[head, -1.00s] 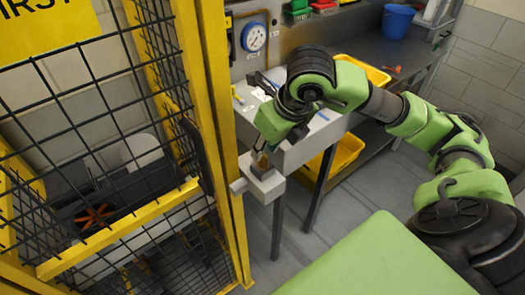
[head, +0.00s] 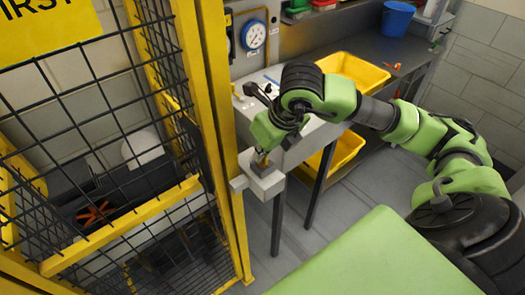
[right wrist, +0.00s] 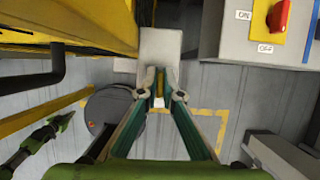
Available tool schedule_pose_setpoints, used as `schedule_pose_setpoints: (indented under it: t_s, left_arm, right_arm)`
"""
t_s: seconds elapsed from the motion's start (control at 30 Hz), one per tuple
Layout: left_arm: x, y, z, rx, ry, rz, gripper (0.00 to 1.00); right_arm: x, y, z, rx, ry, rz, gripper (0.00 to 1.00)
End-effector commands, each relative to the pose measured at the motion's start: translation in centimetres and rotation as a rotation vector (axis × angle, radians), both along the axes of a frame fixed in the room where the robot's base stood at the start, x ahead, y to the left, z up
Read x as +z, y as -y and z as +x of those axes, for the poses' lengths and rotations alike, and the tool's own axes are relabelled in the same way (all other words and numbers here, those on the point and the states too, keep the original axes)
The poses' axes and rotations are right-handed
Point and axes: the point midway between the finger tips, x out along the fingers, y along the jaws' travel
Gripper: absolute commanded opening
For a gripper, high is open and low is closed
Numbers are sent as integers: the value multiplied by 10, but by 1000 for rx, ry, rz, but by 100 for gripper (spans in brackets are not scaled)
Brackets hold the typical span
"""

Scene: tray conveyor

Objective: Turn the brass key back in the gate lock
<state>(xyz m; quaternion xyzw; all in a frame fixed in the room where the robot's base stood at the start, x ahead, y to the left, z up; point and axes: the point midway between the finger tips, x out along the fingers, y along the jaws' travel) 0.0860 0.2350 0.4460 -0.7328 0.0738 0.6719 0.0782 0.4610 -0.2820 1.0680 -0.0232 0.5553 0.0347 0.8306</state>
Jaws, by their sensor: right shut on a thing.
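The gate lock is a pale grey box (head: 266,187) on the yellow gate post; it also shows in the right wrist view (right wrist: 161,45). The brass key (right wrist: 160,86) stands in the lock. My right gripper (head: 261,157) reaches down to the lock from above. In the right wrist view its fingertips (right wrist: 160,94) are shut on the key from both sides. They hide part of the key, and its exact angle is hard to tell. A green and black part of my left arm shows at the left of the right wrist view; its jaws are unclear.
The yellow mesh gate (head: 90,110) is close on the left. A grey box with a red ON/OFF knob (right wrist: 278,16) stands beside the lock. A bench with a yellow tray (head: 353,72) and a blue bucket (head: 398,18) lies behind.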

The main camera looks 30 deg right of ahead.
Motion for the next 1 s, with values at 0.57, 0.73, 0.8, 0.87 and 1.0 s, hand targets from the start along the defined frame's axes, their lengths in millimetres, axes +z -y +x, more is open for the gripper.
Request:
schedule_pose_setpoints:
  t_s: [0.57,0.73,0.8,0.87,1.0]
  left_arm:
    - [-18,1,5,0,7,-1,0]
    - [-23,1,5,0,7,-1,0]
    - [-25,1,5,0,7,-1,0]
    - [-26,1,5,1,7,-1,0]
    - [-26,1,5,0,7,-1,0]
  right_arm:
    - [-1,1,1,152,2,0,0]
    - [-1,1,1,205,2,0,0]
    - [-1,1,1,226,2,0,0]
    - [0,1,1,240,2,0,0]
    - [0,0,1,256,3,0,0]
